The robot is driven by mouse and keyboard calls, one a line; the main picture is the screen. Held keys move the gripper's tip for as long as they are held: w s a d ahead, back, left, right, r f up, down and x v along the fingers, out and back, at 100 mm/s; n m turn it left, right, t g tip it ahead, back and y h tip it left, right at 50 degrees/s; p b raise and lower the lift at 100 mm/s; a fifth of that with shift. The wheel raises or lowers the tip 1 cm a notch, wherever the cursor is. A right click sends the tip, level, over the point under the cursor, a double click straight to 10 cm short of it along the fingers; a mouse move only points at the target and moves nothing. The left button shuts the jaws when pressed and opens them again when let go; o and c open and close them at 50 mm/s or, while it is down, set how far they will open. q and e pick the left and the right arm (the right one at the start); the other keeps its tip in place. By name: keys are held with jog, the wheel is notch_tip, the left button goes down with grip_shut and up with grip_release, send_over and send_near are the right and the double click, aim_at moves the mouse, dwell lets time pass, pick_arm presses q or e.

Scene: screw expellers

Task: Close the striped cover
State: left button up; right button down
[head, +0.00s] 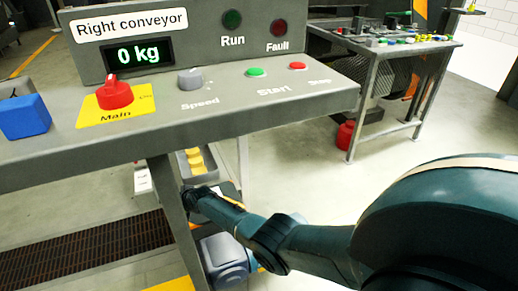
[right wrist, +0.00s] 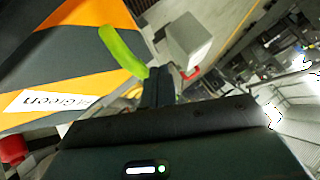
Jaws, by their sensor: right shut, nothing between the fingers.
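The striped cover (right wrist: 70,62), dark grey with orange bands, fills the upper left of the right wrist view. It carries a white label and a curved bright green handle (right wrist: 122,50). My right gripper (right wrist: 158,85) is shut and empty, with its fingers close beside the lower end of the handle; I cannot tell whether they touch. In the head view my right arm comes in from the right, and its gripper end (head: 192,198) is low by the console's leg. The cover is not clearly visible in the head view. My left gripper is not in view.
The right conveyor console (head: 230,110), with a red main switch (head: 114,93) and a display reading 0 kg, stands above my right gripper. A workbench (head: 385,45) stands at the back right, with a red container (head: 346,135) beneath. Open floor lies between.

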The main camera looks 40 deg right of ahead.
pick_arm(q)
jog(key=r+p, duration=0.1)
jog(key=p, duration=0.1)
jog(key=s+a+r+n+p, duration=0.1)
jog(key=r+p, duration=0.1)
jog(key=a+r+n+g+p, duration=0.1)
jog(key=p, duration=0.1)
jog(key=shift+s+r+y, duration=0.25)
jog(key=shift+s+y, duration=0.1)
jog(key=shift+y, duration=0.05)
pick_arm(e)
notch_tip(320, 180, up, 10)
